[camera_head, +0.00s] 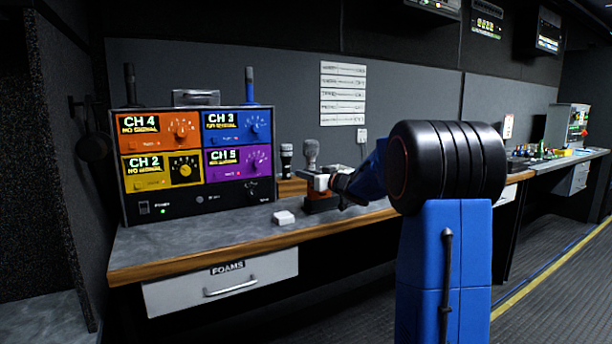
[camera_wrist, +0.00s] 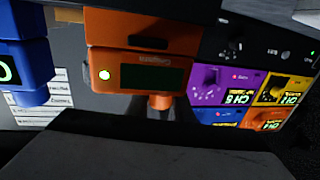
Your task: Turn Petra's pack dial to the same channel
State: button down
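An orange pack (camera_head: 320,203) stands on the counter near my gripper (camera_head: 328,183). The wrist view is upside down and shows an orange pack (camera_wrist: 125,68) close up, with a dark screen, a lit green light and an orange stub. Its small label is not readable. A blue pack (camera_wrist: 22,68) with a green character is cut off at the left there. I cannot tell which pack is Petra's. The rack (camera_head: 195,198) shows orange CH 4, blue CH 3, yellow CH 2 and purple CH 5 panels, each with a dial. My fingertips are unclear, so their opening does not show.
A small white block (camera_head: 284,217) lies on the grey counter (camera_head: 180,243). Two microphones (camera_head: 310,155) stand behind the orange pack. Paper strips (camera_head: 343,93) hang on the wall. A drawer marked FOAMS (camera_head: 222,283) is shut below. The counter front left of the white block is clear.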

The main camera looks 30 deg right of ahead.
jog(key=shift+s+a+n+g+y, duration=0.1)
jog(key=shift+a+n+g+y, duration=0.2)
jog(key=shift+n+y, duration=0.4)
jog(key=shift+s+a+n+g+y, duration=0.1)
jog(key=shift+n+g+y, duration=0.3)
jog(key=shift+y, duration=0.55)
jog(key=shift+s+a+n+g+y, duration=0.15)
jog(key=shift+n+g+y, duration=0.15)
jog(key=shift+n+y, duration=0.45)
jog(key=shift+w, duration=0.1)
jog(key=c, duration=1.6)
grip_release()
jog(key=shift+o, duration=0.2)
jog(key=v, duration=1.7)
jog(key=shift+d, duration=0.2)
